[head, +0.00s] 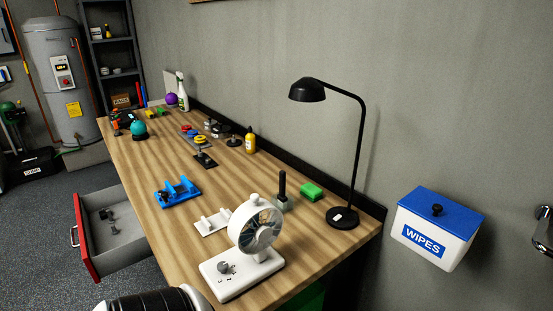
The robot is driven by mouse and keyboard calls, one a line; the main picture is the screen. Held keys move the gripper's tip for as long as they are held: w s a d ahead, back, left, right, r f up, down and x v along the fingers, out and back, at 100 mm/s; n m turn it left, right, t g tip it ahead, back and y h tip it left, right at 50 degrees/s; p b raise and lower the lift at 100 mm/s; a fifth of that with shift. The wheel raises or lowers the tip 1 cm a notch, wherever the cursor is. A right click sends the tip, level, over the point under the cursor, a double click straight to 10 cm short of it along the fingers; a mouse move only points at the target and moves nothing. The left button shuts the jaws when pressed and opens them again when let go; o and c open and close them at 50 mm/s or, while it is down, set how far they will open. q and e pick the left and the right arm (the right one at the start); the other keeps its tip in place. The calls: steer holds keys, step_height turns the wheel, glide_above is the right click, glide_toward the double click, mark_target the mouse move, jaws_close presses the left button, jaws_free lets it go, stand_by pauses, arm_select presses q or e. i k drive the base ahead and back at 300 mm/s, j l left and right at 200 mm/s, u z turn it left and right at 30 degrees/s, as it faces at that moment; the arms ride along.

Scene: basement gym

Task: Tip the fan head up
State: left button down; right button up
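A small white desk fan (256,229) stands on the near end of the wooden workbench (190,235). Its round head looks about upright and faces toward the right front, with a small white knob on its top. Its flat white base (236,284) carries a grey dial with markings beside it. Neither of my grippers is in the head view, and nothing touches the fan. A white and black rounded part at the bottom edge looks like one of my own arm links; it is cut off by the frame.
Behind the fan are a white rack (211,223), a blue holder (178,192), a green sponge (312,191) and a black desk lamp (342,218). A red-fronted drawer (86,238) stands open at left. A wipes box (437,228) hangs on the right wall.

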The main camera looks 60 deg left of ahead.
mark_target(264, 234)
steer(key=u, duration=0.4)
steer(key=k+j+u, duration=0.1)
steer(key=u, duration=0.35)
steer(key=j+u, duration=0.15)
steer(key=u, duration=0.25)
steer(key=j+u, duration=0.1)
steer(key=u, duration=0.35)
